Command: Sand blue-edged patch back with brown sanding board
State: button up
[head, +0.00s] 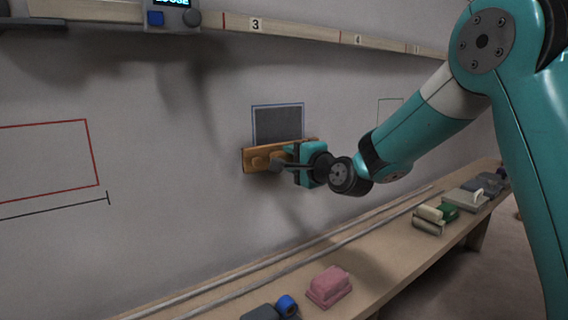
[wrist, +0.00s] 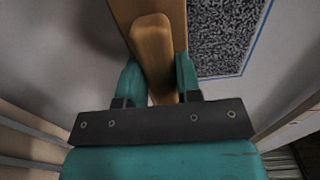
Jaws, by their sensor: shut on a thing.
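The blue-edged patch (head: 278,124) is a dark grey rectangle on the pale wall, outlined in blue. In the wrist view its speckled, rough surface (wrist: 222,35) shows at the upper right. The brown sanding board (head: 256,158) lies lengthwise along the patch's lower edge, hiding that edge in the head view. My gripper (head: 285,160) is shut on the board's handle (wrist: 153,50), with one finger on each side of it in the wrist view. I cannot tell whether the board's face touches the wall.
A red outline (head: 98,150) is on the wall at left, and a pale green outline (head: 390,108) is behind my arm. A numbered rail (head: 300,32) runs above. The bench (head: 375,258) below holds a pink block (head: 328,287), a blue roll (head: 287,306) and several other tools.

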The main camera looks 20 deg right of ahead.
jog(key=shift+w+d+f, duration=0.1)
jog(key=shift+d+f, duration=0.1)
jog(key=shift+d, duration=0.2)
jog(key=shift+p+x, duration=0.4)
jog(key=shift+x, duration=0.5)
jog(key=shift+r, duration=0.15)
jog(key=r+p, duration=1.2)
jog(key=r, duration=0.1)
jog(key=shift+w+a+r, duration=0.15)
jog(key=shift+w+r, duration=0.05)
jog(key=shift+w, duration=0.05)
jog(key=shift+s+f+b, duration=0.2)
jog(key=shift+f+b, duration=5)
jog(key=shift+f, duration=1.8)
jog(key=shift+w+r+p, duration=0.15)
jog(key=shift+r+p, duration=4.75)
jog(key=shift+r, duration=0.45)
